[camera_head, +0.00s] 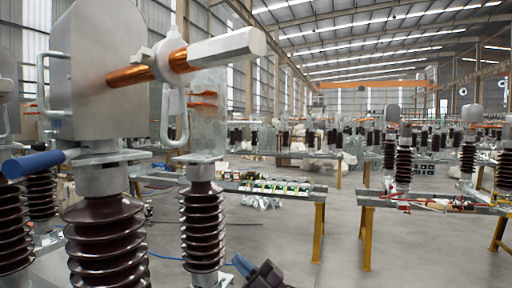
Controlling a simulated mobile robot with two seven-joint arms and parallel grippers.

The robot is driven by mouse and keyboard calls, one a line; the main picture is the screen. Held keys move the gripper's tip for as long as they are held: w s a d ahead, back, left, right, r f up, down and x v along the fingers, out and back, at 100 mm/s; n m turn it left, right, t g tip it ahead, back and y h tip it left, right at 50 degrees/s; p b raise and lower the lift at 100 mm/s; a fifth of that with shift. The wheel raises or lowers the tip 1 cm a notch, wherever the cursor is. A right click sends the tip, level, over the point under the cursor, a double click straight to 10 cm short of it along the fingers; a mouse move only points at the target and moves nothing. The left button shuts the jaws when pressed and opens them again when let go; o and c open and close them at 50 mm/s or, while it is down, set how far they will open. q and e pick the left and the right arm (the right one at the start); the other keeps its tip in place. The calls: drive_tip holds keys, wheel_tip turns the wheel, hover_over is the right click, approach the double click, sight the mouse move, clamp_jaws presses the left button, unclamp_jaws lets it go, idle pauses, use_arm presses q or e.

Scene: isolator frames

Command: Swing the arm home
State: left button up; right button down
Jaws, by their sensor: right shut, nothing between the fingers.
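The isolator arm is a copper rod (140,75) running on into a pale grey angular bar (225,47). It lies across the upper left, sloping up to the right. Its copper end overlaps a large grey metal plate (95,50); I cannot tell whether it is seated. A grey loop (165,115) hangs below the rod. Brown ribbed insulators (105,240) (202,225) stand below. A blue bar (35,162) sticks out left at the plate's base. My right gripper (264,274) is low at the bottom edge, dark, shut and empty, well below the arm. My left gripper is out of view.
A bench (270,190) with small parts stands behind, and another bench (440,203) with insulators and yellow legs stands to the right. Open grey floor (345,265) lies at lower right. A blue cable runs on the floor behind the insulators.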

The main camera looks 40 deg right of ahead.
drive_tip(key=s+r+n+g+y+b, duration=0.25)
drive_tip(key=r+n+g+y, duration=0.95)
drive_tip(key=r+n+g, duration=1.3)
drive_tip(key=s+d+r+n+g+h+b, duration=0.1)
drive_tip(key=s+d+r+n+g+h, duration=0.15)
drive_tip(key=s+r+n+h, duration=0.85)
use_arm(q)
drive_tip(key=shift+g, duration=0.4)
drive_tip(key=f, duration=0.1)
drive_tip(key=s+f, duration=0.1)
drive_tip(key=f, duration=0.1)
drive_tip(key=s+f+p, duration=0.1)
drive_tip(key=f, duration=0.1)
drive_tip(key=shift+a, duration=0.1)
use_arm(e)
drive_tip(key=s+a+r+n+y, duration=0.1)
drive_tip(key=s+a+r, duration=0.1)
drive_tip(key=a, duration=0.4)
drive_tip(key=s+a+r+n+y, duration=0.2)
drive_tip(key=s+a+r, duration=0.1)
drive_tip(key=a, duration=0.4)
drive_tip(key=shift+s+y, duration=0.3)
drive_tip(key=shift+s, duration=0.4)
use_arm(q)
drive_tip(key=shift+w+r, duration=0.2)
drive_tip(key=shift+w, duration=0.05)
